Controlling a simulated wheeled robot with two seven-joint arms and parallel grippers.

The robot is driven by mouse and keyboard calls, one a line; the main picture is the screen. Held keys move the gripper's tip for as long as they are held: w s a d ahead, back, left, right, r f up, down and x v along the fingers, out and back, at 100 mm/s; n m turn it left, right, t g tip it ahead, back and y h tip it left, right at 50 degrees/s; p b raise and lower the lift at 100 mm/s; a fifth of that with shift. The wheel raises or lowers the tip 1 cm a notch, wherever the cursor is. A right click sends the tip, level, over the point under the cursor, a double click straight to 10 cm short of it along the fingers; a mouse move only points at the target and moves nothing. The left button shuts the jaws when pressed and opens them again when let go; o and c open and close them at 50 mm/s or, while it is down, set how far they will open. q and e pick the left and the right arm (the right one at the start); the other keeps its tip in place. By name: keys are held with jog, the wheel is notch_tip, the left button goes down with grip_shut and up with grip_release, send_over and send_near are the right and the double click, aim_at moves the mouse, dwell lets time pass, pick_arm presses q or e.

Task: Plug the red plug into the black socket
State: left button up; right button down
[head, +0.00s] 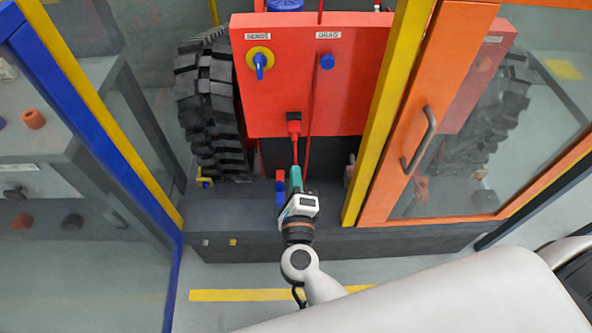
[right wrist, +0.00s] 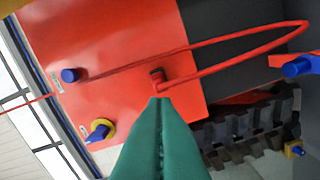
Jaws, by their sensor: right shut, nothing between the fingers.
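The black socket (head: 293,116) is on the lower part of the red panel. The red plug (head: 294,128) sits at the socket and appears to be in it; how deep it sits I cannot tell. In the right wrist view the plug (right wrist: 158,85) is against the dark socket (right wrist: 156,74), with a red cable (right wrist: 235,57) looping off to the right. My right gripper (head: 296,172) has green fingers, shut and empty. In the right wrist view its fingertips (right wrist: 160,99) point at the plug, just short of it. My left gripper is not in view.
The red panel (head: 270,95) carries two blue knobs (head: 261,62) (head: 327,62). A black knobbly track (head: 205,100) stands to its left. An orange-framed glass door (head: 395,170) is close on the right, behind a yellow post (head: 385,115). A blue-framed pane (head: 95,150) stands left.

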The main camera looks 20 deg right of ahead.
aim_at(295, 142)
jog(key=shift+w+d+n, duration=0.35)
jog(key=shift+w, duration=0.75)
jog(key=shift+w+d+n, duration=0.3)
jog(key=shift+w+n, duration=0.1)
jog(key=shift+w, duration=0.65)
jog(key=shift+w+d+n, duration=0.35)
jog(key=shift+w, duration=0.75)
jog(key=shift+w, duration=0.25)
jog(key=shift+w+d+r, duration=0.15)
jog(key=shift+d+r, duration=0.05)
jog(key=shift+r, duration=0.15)
